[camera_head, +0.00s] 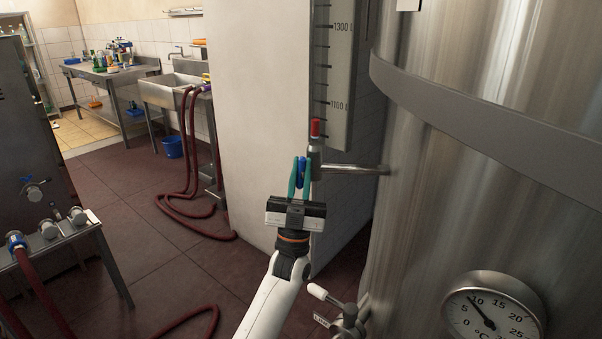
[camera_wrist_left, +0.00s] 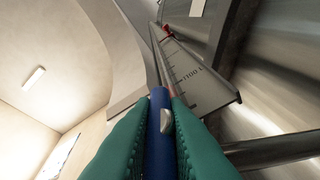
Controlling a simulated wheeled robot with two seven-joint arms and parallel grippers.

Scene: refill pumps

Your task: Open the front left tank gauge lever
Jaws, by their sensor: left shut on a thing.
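My left gripper (camera_head: 300,180) has green fingers and is shut on the blue lever (camera_head: 301,171) of the tank gauge. In the left wrist view the blue lever (camera_wrist_left: 158,130) lies between the two green fingers (camera_wrist_left: 160,135), with a small metal piece at its side. A gauge scale (camera_head: 338,75) with litre marks stands above it on the steel tank (camera_head: 480,170). A red part (camera_head: 315,128) sits at the foot of the gauge tube, just above the lever. A metal pipe (camera_head: 355,170) joins the gauge to the tank. My right gripper is out of view.
A round dial thermometer (camera_head: 492,310) and a valve with a white-tipped handle (camera_head: 330,298) are low on the tank. A white pillar (camera_head: 258,110) stands behind the gauge. Red hoses (camera_head: 190,170) lie on the dark floor at left, near a blue bucket (camera_head: 172,147).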

